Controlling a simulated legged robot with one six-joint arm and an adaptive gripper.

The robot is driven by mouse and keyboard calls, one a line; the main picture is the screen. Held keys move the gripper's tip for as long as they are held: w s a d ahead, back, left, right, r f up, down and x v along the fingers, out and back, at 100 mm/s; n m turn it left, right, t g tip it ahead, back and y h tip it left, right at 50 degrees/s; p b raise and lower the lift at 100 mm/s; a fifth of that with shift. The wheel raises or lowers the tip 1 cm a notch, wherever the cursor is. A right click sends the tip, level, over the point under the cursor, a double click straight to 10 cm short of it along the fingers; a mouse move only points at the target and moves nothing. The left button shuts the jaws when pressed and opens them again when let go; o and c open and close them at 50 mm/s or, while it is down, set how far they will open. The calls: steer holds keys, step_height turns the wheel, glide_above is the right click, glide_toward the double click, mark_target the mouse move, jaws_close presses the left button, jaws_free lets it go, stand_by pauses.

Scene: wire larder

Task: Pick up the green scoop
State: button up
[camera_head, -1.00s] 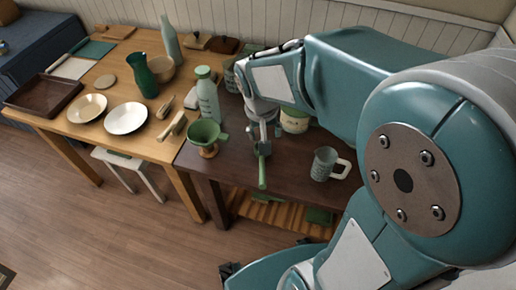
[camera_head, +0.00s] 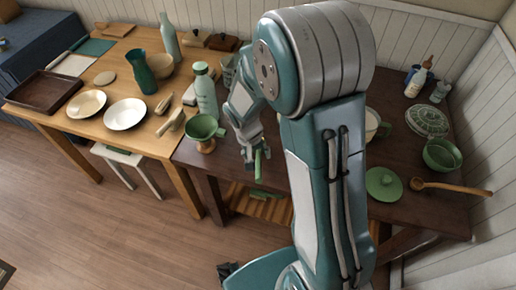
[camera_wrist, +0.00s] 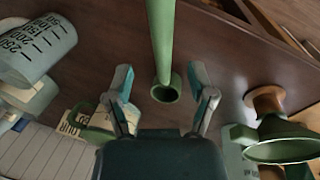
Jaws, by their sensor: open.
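The green scoop (camera_head: 258,166) lies on the dark table with its long handle pointing to the front edge. In the wrist view the scoop (camera_wrist: 162,40) comes down from the top edge and finishes in a small round hollow end. My gripper (camera_wrist: 163,82) is open, with one finger on each side of that hollow end and visible gaps to both. In the head view my gripper (camera_head: 252,152) is low over the table at the scoop and partly covers it. Whether the fingertips touch the table cannot be told.
A green funnel (camera_head: 203,128) on a wooden stand and a pale green bottle (camera_head: 206,95) stand left of my gripper. A measuring mug (camera_wrist: 38,45) is at the left of the wrist view. A green lid (camera_head: 384,185) and a wooden spoon (camera_head: 450,188) lie right of my arm.

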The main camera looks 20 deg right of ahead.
mark_target(258, 161)
steer(key=f, duration=0.4)
steer(key=shift+s+d, duration=0.15)
steer(key=shift+s, duration=0.05)
jaws_close()
steer(key=shift+r, duration=0.1)
steer(key=shift+r, duration=0.3)
step_height(258, 161, up, 2)
steer(key=shift+r, duration=0.25)
steer(key=s+a+r, duration=0.1)
steer(key=s+r, duration=0.8)
steer(key=s, duration=0.5)
steer(key=shift+r, duration=0.35)
